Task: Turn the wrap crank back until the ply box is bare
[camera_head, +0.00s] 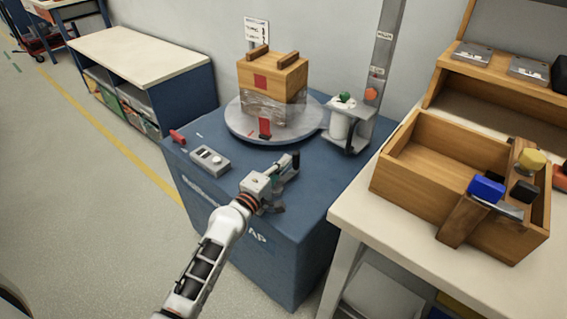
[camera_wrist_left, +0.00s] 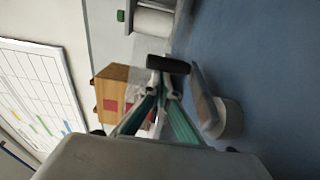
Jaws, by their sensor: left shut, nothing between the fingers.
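The ply box (camera_head: 272,78) stands on the round grey turntable (camera_head: 240,126). Clear film (camera_head: 270,108) covers its lower part, while the upper wood, with a red square, looks bare. The box also shows in the left wrist view (camera_wrist_left: 112,88). The crank seems to be the grey arm (camera_wrist_left: 203,92) with a round hub (camera_wrist_left: 226,118) and a black grip (camera_wrist_left: 168,64) in the left wrist view. My left gripper (camera_head: 289,168) is shut and empty over the blue top, its fingertips close to the black grip. Contact cannot be told. My right gripper is out of view.
A film roll (camera_head: 342,122) stands by the grey post (camera_head: 386,50) right of the turntable. A control box (camera_head: 209,158) and a red handle (camera_head: 177,136) are at the left of the blue stand (camera_head: 270,250). A wooden tray (camera_head: 430,165) sits on the right bench.

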